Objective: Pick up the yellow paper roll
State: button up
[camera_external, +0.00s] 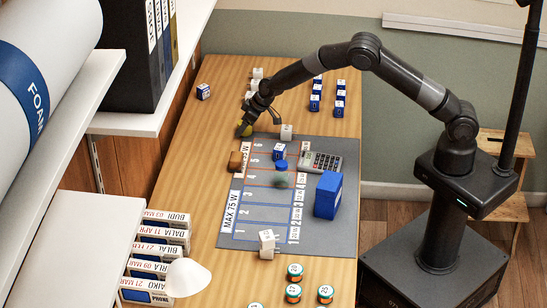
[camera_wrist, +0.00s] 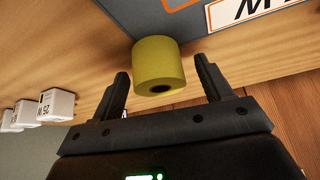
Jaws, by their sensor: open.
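The yellow paper roll (camera_wrist: 157,62) stands on the wooden table in the wrist view, at the edge of the grey mat, with its dark core hole facing me. My gripper (camera_wrist: 163,82) is open, one finger on each side of the roll, with visible gaps to both fingers. The roll looks just ahead of or between the fingertips; I cannot tell how deep.
White cubes (camera_wrist: 56,105) stand left in the wrist view. Shelves (camera_external: 150,120) border the table's left side.

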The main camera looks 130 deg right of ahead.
jog(key=c, duration=1.1)
